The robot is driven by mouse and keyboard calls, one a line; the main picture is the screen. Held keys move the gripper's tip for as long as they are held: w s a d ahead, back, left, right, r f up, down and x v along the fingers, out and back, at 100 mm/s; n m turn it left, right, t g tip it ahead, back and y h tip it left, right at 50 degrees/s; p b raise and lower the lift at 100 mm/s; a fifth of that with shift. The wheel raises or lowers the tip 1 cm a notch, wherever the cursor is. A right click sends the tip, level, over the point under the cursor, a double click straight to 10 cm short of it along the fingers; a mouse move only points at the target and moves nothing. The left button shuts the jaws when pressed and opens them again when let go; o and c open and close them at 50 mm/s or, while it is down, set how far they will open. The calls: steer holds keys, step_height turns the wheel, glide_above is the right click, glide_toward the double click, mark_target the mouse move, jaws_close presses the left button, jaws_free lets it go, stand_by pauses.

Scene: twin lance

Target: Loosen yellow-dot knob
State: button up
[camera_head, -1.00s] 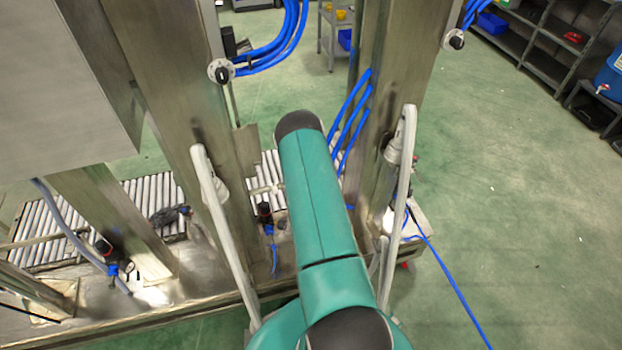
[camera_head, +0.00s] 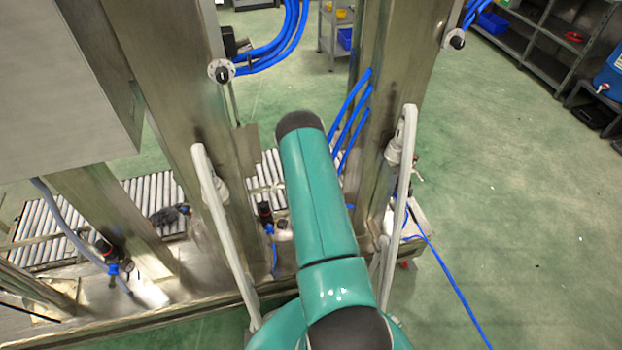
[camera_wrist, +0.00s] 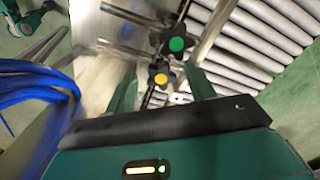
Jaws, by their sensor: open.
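The yellow-dot knob (camera_wrist: 160,79) is a dark lobed knob with a yellow centre, near the middle of the wrist view. It appears between the two green fingers of my gripper (camera_wrist: 161,88), which are apart with nothing held. I cannot tell how far ahead of the fingertips the knob lies, and no contact shows. A similar dark knob with a green dot (camera_wrist: 177,44) sits just above it in the picture. In the head view my arm hides its own gripper, and I cannot make out the yellow-dot knob there.
A roller conveyor (camera_wrist: 230,48) lies right of the knobs. Blue hoses (camera_wrist: 32,88) bunch at the left of the wrist view. In the head view, steel posts (camera_head: 180,120) stand either side of my arm, with more blue hoses (camera_head: 352,112). Green floor is open at right.

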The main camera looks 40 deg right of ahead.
step_height(320, 180, up, 14)
stand_by(0.4)
steer(key=shift+f, duration=0.1)
step_height(320, 180, down, 14)
steer(key=m, duration=0.7)
steer(key=shift+w+d, duration=0.1)
steer(key=shift+w, duration=0.05)
stand_by(0.3)
steer(key=c, duration=1)
